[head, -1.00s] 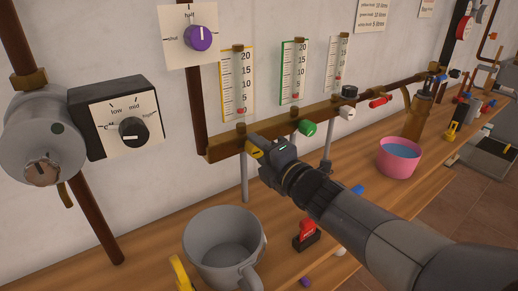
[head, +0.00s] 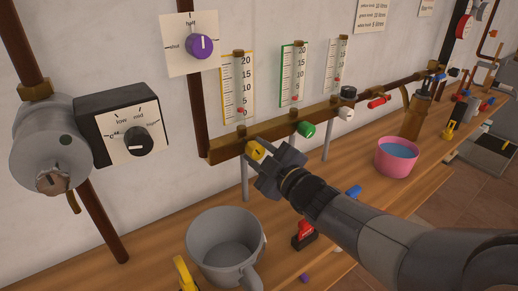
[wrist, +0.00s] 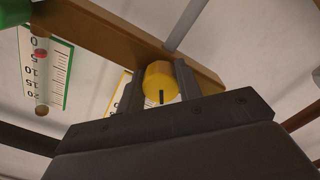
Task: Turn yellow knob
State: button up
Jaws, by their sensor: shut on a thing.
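The yellow knob (head: 255,151) sits on the brass manifold bar (head: 226,149), below the yellow-edged gauge (head: 238,88). My gripper (head: 262,158) is at the knob from the front right. In the wrist view the yellow knob (wrist: 160,82) lies between my two dark fingers (wrist: 161,92), with its black mark pointing down in that picture. The fingers are shut on the knob's sides. The knob's rear, toward the bar, is partly hidden.
A green knob (head: 306,129) and a white knob (head: 345,113) sit to the right on the same bar. A grey pot (head: 222,245) and a red switch (head: 304,232) stand on the wooden bench below. A pink bowl (head: 397,157) of blue liquid stands to the right.

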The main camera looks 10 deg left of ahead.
jog(key=m+p, duration=0.1)
jog(key=m, duration=0.3)
jog(key=shift+s+f+m, duration=0.1)
jog(key=shift+m, duration=0.2)
dwell(0.3)
jog(key=o, duration=1)
jog(key=shift+c, duration=0.2)
jog(key=p+v, duration=0.1)
jog(key=v, duration=0.9)
jog(key=shift+s+d, duration=0.2)
jog(key=shift+d, duration=0.1)
